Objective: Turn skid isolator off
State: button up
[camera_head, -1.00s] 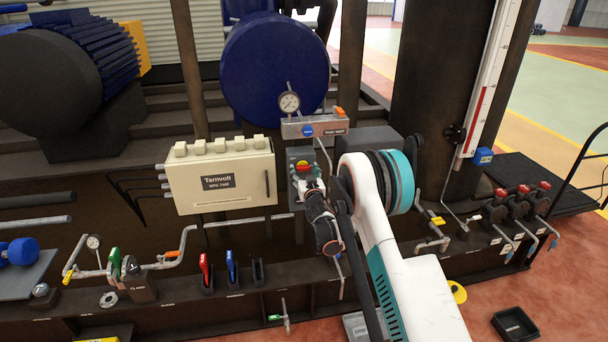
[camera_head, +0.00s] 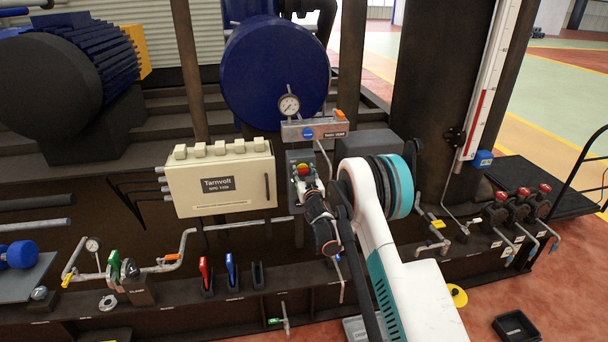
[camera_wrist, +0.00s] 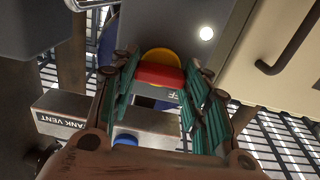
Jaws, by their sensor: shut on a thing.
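The skid isolator is a red and yellow knob (camera_head: 303,168) on a grey box (camera_head: 299,158), right of the cream Tarnvolt cabinet. My gripper (camera_head: 307,184) reaches up to it from below right in the head view. In the wrist view the red knob (camera_wrist: 158,76), with its yellow part behind, sits between my green-padded fingers (camera_wrist: 162,92). The fingers are shut on the knob. Part of a label with the letters "FF" shows upside down beside it. The knob's exact angle is hard to tell.
The Tarnvolt cabinet (camera_head: 220,178) stands close on the left; its dark handle (camera_wrist: 296,42) shows in the wrist view. The tank vent block (camera_head: 315,130) with a gauge (camera_head: 289,105) is just above. Coloured levers (camera_head: 230,270) stand lower left.

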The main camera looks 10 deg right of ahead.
jog(key=n, duration=0.8)
jog(key=shift+a+n, duration=0.1)
jog(key=shift+n, duration=0.2)
jog(key=n, duration=0.4)
jog(key=shift+n, duration=2.3)
jog(key=shift+f, duration=0.1)
jog(key=o, duration=1.1)
jog(key=shift+c, duration=0.2)
